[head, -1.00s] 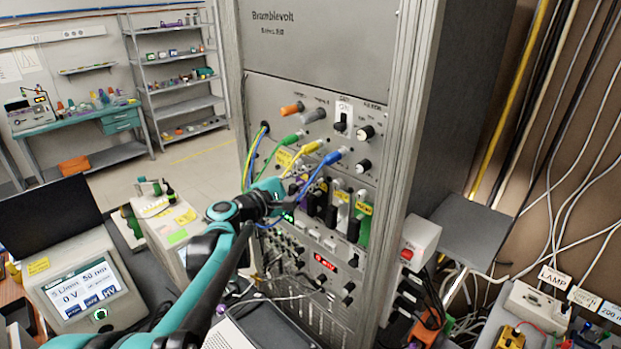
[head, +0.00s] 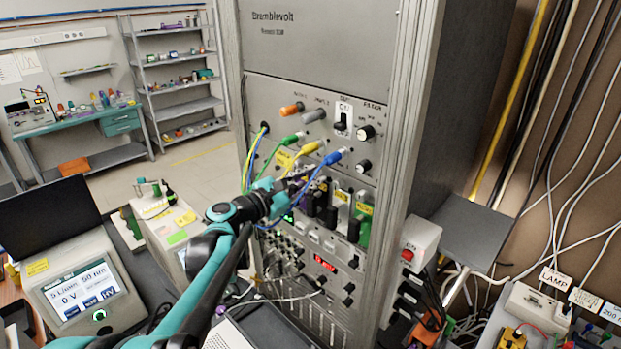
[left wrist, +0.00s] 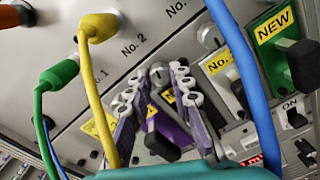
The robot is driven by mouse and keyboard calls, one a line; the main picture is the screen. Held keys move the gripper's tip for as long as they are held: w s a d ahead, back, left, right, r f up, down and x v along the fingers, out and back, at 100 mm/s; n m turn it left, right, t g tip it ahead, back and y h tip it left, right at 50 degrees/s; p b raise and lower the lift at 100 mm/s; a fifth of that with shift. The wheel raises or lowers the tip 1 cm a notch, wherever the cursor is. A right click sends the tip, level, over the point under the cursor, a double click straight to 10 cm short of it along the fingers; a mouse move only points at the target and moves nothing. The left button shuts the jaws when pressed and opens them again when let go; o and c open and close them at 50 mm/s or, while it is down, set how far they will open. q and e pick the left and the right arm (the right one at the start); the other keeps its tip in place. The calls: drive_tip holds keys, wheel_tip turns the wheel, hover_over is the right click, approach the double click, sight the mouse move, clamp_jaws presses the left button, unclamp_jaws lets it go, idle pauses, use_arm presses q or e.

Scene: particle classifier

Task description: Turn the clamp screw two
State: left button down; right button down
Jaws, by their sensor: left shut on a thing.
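Clamp screw two, a small round silver knob (left wrist: 160,74), sits on the grey panel just below the "No. 2" label (left wrist: 134,47) in the left wrist view. My left gripper (left wrist: 161,70) has its two purple-grey fingers on either side of the knob and is shut on it. A purple module with a black handle (left wrist: 158,142) lies below, between the fingers. My right gripper is in neither view.
A yellow cable (left wrist: 95,90), a green cable (left wrist: 55,80) and a blue cable (left wrist: 245,80) run close to the gripper. Another silver screw (left wrist: 210,37) and a green module labelled NEW (left wrist: 283,50) are to its right. The rack (head: 310,40) stands in front.

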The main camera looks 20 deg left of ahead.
use_arm(q)
drive_tip(key=shift+f, duration=0.15)
drive_tip(key=c, duration=1.3)
unclamp_jaws()
drive_tip(key=shift+c, duration=0.2)
drive_tip(key=shift+s, duration=0.1)
drive_tip(key=v, duration=1.2)
